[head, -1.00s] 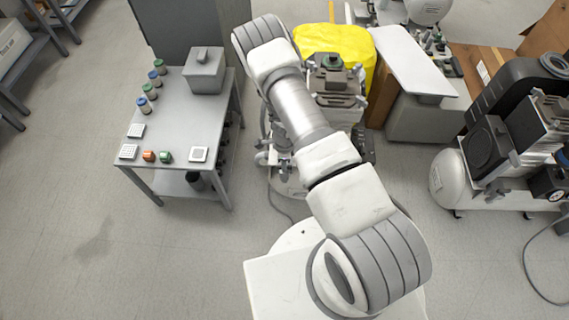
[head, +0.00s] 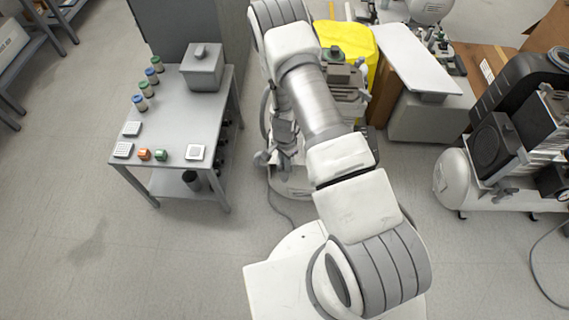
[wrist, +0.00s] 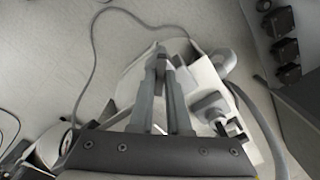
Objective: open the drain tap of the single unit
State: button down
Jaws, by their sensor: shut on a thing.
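The single unit (head: 345,82) is a grey compressor on a white base, partly hidden behind my arm in the head view. In the wrist view, my gripper (wrist: 161,62) points at the unit's pale lower body (wrist: 203,72). Its two grey fingers lean together at the tips, shut on a small grey piece that looks like the drain tap (wrist: 161,50). The fingers cover most of this piece, so its handle angle cannot be told. In the head view the fingertips cannot be made out clearly.
A grey table (head: 178,118) with a lidded box (head: 202,70) and small coloured items stands to the left. A yellow cover (head: 352,45) lies behind the unit. Another compressor (head: 505,140) stands at right. A hose (wrist: 92,60) runs over the open floor.

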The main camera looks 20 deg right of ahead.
jog(key=n+b, duration=0.1)
jog(key=n, duration=0.3)
jog(key=shift+n, duration=0.3)
jog(key=shift+n+b, duration=0.8)
jog(key=shift+n, duration=1.1)
jog(key=c, duration=0.9)
grip_release()
jog(key=shift+r, duration=0.1)
notch_tip(320, 180, up, 17)
jog(key=p, duration=0.4)
jog(key=shift+r, duration=0.15)
